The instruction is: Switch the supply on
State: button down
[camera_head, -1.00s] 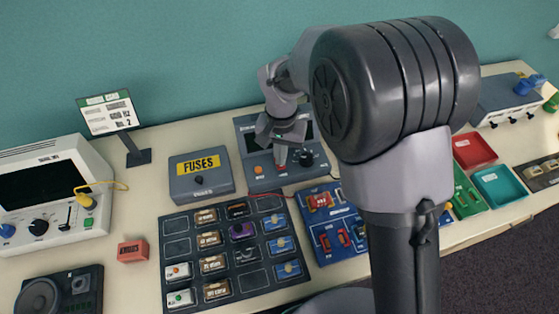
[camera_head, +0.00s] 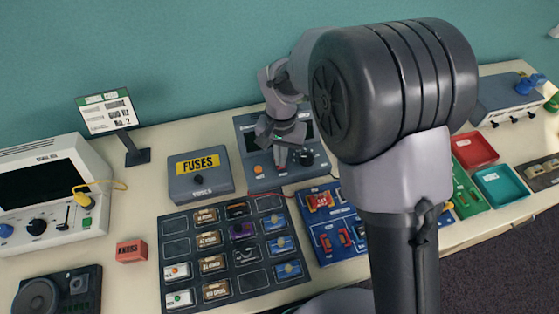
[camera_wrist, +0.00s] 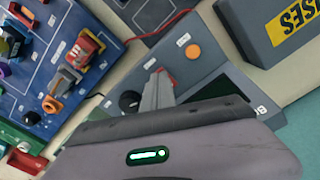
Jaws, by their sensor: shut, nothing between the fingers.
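The supply (camera_head: 246,139) is a blue-grey box with a dark screen, at the back of the table behind the board of modules. Its front panel carries an orange button (camera_head: 258,170) on the left and a black knob (camera_head: 304,157) on the right. In the wrist view the orange button (camera_wrist: 193,52) and black knob (camera_wrist: 129,101) lie on either side of my gripper (camera_wrist: 160,78). My gripper (camera_head: 280,160) is shut and empty, pointing down over the panel's middle. It hides that part; I cannot tell whether the fingertips touch anything there.
A fuses box (camera_head: 201,176) stands close on the left of the supply. A dark module board (camera_head: 198,298) and a blue circuit board (camera_head: 334,253) lie in front. My arm hides part of the right side.

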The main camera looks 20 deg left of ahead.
jog(key=shift+f+b, duration=0.35)
jog(key=shift+f, duration=0.15)
jog(key=shift+r, duration=0.1)
notch_tip(320, 180, up, 7)
jog(key=p, duration=0.5)
jog(key=shift+p, duration=0.35)
